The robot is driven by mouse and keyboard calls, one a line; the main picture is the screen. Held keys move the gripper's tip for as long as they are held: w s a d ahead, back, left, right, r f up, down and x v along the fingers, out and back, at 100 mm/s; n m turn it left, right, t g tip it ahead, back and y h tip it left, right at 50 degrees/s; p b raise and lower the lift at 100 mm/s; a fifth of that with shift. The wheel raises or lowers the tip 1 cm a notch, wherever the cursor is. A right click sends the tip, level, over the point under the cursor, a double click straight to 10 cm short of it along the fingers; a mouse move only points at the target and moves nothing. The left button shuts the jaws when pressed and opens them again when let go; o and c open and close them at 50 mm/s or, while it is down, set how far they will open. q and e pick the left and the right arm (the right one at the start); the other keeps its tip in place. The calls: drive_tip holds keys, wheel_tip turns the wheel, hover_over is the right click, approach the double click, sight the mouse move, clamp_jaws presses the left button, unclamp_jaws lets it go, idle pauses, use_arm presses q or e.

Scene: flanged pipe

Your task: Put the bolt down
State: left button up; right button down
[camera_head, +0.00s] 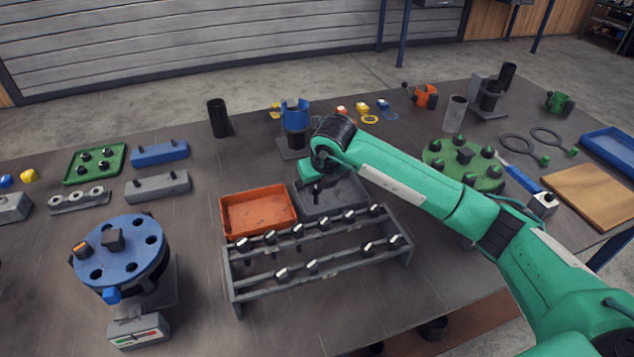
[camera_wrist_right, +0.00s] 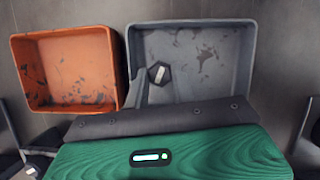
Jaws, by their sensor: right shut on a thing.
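My right gripper (camera_head: 317,189) reaches in from the right and points down over the grey tray (camera_head: 350,208). In the right wrist view its dark fingers (camera_wrist_right: 160,88) are shut on a bolt (camera_wrist_right: 158,73), whose black hexagonal head with a pale mark shows between the fingertips. The bolt is over the left part of the grey tray, which also shows in the wrist view (camera_wrist_right: 244,40). I cannot tell whether the bolt touches the tray floor. The bolt's shank is hidden. My left gripper is not in view.
An orange tray (camera_head: 258,212) stands just left of the grey one and looks empty. A grey rack (camera_head: 330,262) with several bolts stands in front of both trays. A blue round flange (camera_head: 118,250) is at the left, a green one (camera_head: 463,166) at the right.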

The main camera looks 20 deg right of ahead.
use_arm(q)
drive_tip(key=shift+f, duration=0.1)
use_arm(e)
drive_tip(key=c, duration=1.2)
unclamp_jaws()
drive_tip(key=shift+f, duration=0.1)
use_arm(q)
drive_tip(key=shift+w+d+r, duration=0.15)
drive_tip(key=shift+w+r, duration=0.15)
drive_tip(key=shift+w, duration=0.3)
use_arm(e)
drive_tip(key=shift+o, duration=0.2)
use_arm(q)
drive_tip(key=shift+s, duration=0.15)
use_arm(e)
drive_tip(key=shift+r, duration=0.2)
drive_tip(key=v, duration=0.2)
drive_tip(key=shift+s+r+b, duration=0.15)
drive_tip(key=shift+r+b, duration=0.2)
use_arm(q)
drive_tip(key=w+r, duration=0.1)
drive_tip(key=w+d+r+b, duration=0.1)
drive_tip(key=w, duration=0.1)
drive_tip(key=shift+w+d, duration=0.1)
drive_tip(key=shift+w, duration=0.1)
use_arm(e)
drive_tip(key=v, duration=0.9)
